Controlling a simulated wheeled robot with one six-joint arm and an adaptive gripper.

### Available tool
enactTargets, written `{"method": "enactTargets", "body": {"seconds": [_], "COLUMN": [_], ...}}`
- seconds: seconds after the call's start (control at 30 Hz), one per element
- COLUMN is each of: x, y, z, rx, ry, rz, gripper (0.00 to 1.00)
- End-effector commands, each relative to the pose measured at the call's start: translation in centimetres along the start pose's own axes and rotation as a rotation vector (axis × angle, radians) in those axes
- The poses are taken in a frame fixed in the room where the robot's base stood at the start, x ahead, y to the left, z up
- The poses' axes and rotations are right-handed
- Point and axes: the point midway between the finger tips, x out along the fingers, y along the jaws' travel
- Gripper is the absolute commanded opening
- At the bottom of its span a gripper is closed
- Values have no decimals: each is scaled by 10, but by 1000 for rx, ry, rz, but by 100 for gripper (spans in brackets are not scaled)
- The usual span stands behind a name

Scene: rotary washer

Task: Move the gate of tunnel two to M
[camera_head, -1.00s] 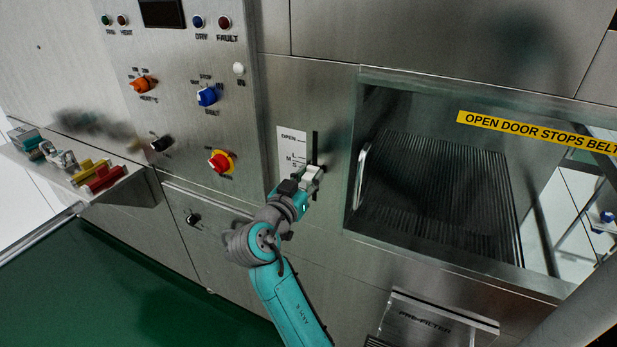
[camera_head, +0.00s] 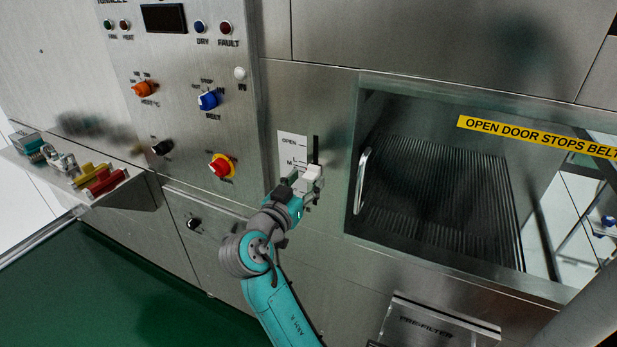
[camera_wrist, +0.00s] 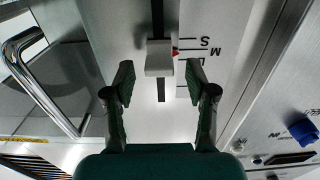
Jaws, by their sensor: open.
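The gate slider is a pale block knob (camera_head: 312,173) on a dark vertical slot beside a white scale plate (camera_head: 291,147) marked OPEN and with size letters. In the wrist view, the scale is upside down and the knob (camera_wrist: 158,58) has a red pointer at its side, close to the M mark; exact alignment is hard to tell. My gripper (camera_wrist: 158,78) is open, with one finger on each side of the knob's line and visible gaps between the fingers and the knob. In the head view, my gripper (camera_head: 303,185) is just below the knob and hides the lower scale.
The belt opening with a door handle (camera_head: 362,180) is right of the slider. A control panel with a red-yellow knob (camera_head: 221,166) is to the left. A pre-filter cover (camera_head: 440,325) juts out below right. Coloured items sit on a shelf (camera_head: 150,190) at far left.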

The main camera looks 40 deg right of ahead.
Motion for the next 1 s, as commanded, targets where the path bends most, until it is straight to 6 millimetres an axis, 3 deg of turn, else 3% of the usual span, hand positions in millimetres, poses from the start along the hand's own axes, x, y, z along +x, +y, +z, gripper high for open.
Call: {"method": "enactTargets", "body": {"seconds": [0.3,0.5,1.0], "x": [-64,-88,-97], "y": [-1,-1,0], "z": [0,0,0], "rx": [1,2,1], "ry": [1,0,1], "rz": [-4,-3,0], "gripper": [56,56,56]}}
